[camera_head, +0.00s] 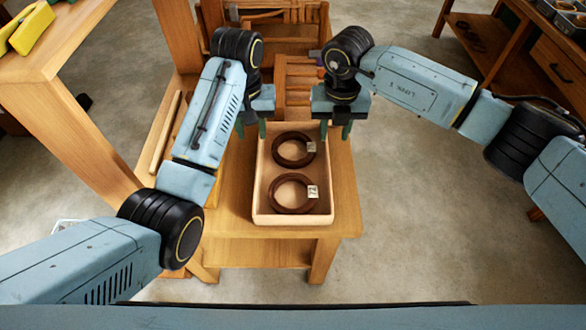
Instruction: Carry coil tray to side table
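The coil tray (293,219) is a light tan, open box on a small wooden table (230,215). Two dark brown coils lie flat in it, a far coil (279,154) and a near coil (279,200), each with a small white tag. My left gripper (251,129) is at the tray's far left corner, fingers pointing down and apart. My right gripper (335,130) is at the far right corner, fingers also down and apart. The fingers seem to lie on either side of the side walls; contact is unclear.
A wooden bench (60,55) with a yellow-green object (32,28) stands at the left. A wooden chair-like frame (285,30) is behind the tray. A wooden unit with a drawer (555,62) is at the far right. Bare floor (430,240) lies to the right.

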